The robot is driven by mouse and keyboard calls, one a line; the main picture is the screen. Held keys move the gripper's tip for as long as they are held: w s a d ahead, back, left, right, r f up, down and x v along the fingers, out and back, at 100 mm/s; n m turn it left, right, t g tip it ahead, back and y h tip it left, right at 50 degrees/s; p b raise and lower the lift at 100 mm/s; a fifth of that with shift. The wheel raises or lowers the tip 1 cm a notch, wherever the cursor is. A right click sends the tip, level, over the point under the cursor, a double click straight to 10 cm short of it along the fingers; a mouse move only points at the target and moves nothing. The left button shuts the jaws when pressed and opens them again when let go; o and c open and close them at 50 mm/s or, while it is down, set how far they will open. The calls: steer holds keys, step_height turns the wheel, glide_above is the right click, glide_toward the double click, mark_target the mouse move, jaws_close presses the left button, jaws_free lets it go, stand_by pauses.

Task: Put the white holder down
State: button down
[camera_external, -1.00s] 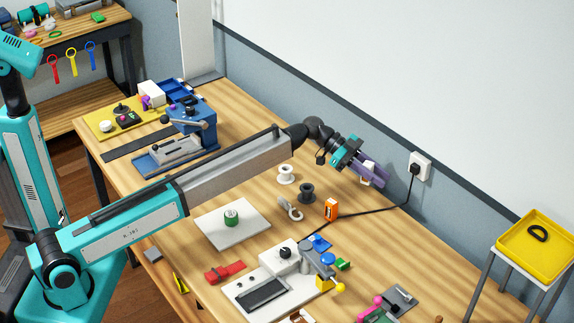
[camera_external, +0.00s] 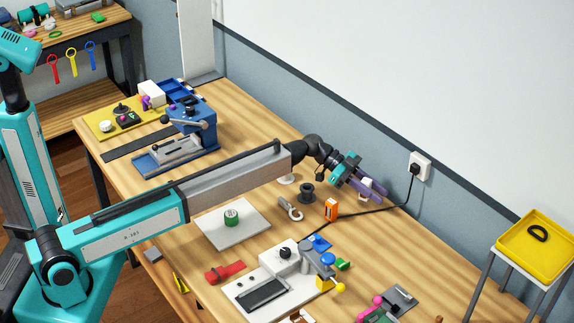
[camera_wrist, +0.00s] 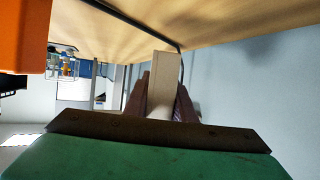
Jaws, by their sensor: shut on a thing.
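My gripper (camera_external: 374,188) has purple fingers and is shut on the white holder (camera_external: 365,187), near the wall at the back edge of the wooden table. In the external view the fingers hide part of the holder. In the wrist view the holder (camera_wrist: 165,82) is a pale block between the two fingers (camera_wrist: 163,100), sticking out past their tips. The table top (camera_wrist: 210,18) shows beyond it. I cannot tell whether the holder touches the table.
A black cable (camera_external: 385,212) runs over the table to the wall socket (camera_external: 420,166). An orange device (camera_external: 331,209), a dark spool (camera_external: 307,193) and a metal hook (camera_external: 290,208) stand nearby. A yellow tray (camera_external: 535,250) is at the right. Bare wood lies right of the cable.

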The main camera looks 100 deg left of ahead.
mark_target(373, 210)
steer(key=shift+f, duration=1.6)
steer(key=shift+f, duration=0.15)
steer(key=c, duration=1.5)
jaws_free()
steer(key=shift+r+p, duration=0.25)
steer(key=shift+p, duration=0.1)
steer(key=shift+s+a, duration=0.15)
steer(key=shift+s, duration=0.25)
steer(key=b+v, duration=0.3)
steer(key=v, duration=0.8)
steer(key=shift+r, duration=0.2)
